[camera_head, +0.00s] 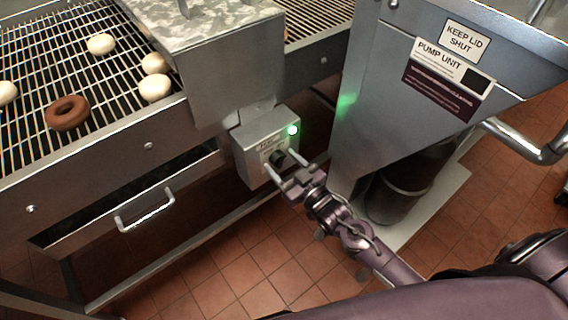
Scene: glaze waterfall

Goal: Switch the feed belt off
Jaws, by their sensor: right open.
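The feed belt's switch box (262,146) is a grey metal box on the side of the conveyor frame. A green lamp (292,130) glows at its upper right. A dark rotary knob (277,158) sits on its front face, below a small label. My right gripper (286,168) is open, its two fingers pointing at the box, one on each side of the knob in the picture. I cannot tell whether the fingers touch it. The wire belt (60,35) carries pale doughnuts (101,44) and one brown glazed doughnut (67,113). My left gripper is not in view.
A metal glazing hood (225,75) stands over the belt. A pump unit (400,80) with a "KEEP LID SHUT" label stands close right of the switch box. A drawer handle (145,209) sticks out at lower left. The tiled floor (240,275) is clear in front.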

